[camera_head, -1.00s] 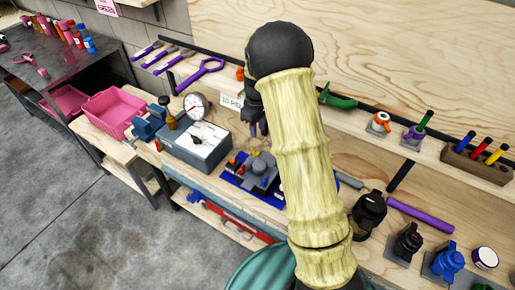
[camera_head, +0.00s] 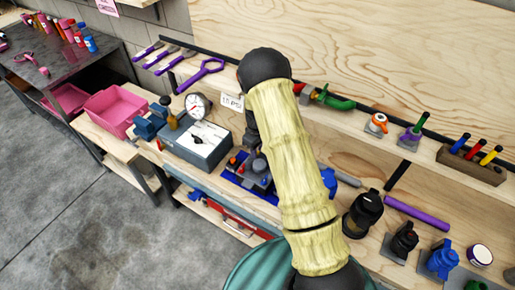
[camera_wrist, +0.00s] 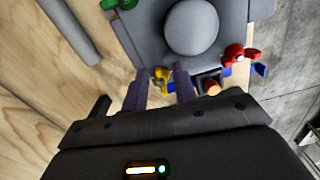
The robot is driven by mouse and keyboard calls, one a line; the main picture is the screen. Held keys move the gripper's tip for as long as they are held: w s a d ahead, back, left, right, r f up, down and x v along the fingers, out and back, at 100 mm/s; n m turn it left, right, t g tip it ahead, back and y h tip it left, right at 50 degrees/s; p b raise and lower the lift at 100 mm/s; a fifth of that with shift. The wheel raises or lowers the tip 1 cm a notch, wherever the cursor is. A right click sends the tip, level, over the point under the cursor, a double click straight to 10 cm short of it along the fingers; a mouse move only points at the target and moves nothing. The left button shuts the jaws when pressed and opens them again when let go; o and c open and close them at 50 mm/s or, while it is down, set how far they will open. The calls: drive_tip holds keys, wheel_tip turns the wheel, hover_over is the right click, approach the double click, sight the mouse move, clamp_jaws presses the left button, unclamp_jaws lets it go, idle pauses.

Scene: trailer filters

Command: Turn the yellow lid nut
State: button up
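A small yellow part (camera_wrist: 161,75), which looks like the yellow lid nut, shows in the wrist view beside a grey housing with a round dome (camera_wrist: 191,27). My gripper (camera_wrist: 161,88) has its two dark purplish fingers apart, with the yellow part showing between and just beyond their tips. I cannot tell whether either finger touches it. In the head view, the grey housing (camera_head: 258,172) sits on a blue base on the bench, partly covered by my arm. The yellow nut cannot be made out there, and my fingertips are hidden.
Red (camera_wrist: 237,55), orange (camera_wrist: 213,88) and green (camera_wrist: 116,4) parts surround the housing. A grey box (camera_head: 197,142) with a dial gauge (camera_head: 198,105) stands left of it. A shelf runs behind.

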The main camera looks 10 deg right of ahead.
clamp_jaws()
drive_tip(key=shift+m, duration=0.4)
drive_tip(key=m+b, duration=0.1)
drive_tip(key=m, duration=0.2)
drive_tip(key=shift+a, duration=0.2)
drive_tip(key=m, duration=0.4)
drive_tip(key=shift+a+b, duration=0.2)
drive_tip(key=shift+b, duration=0.1)
drive_tip(key=m, duration=0.4)
drive_tip(key=shift+a, duration=0.2)
drive_tip(key=shift+w+a+r+m, duration=0.1)
drive_tip(key=shift+m, duration=1)
drive_tip(key=shift+w+a+m, duration=0.1)
drive_tip(key=shift+m, duration=1)
unclamp_jaws()
drive_tip(key=shift+s, duration=0.1)
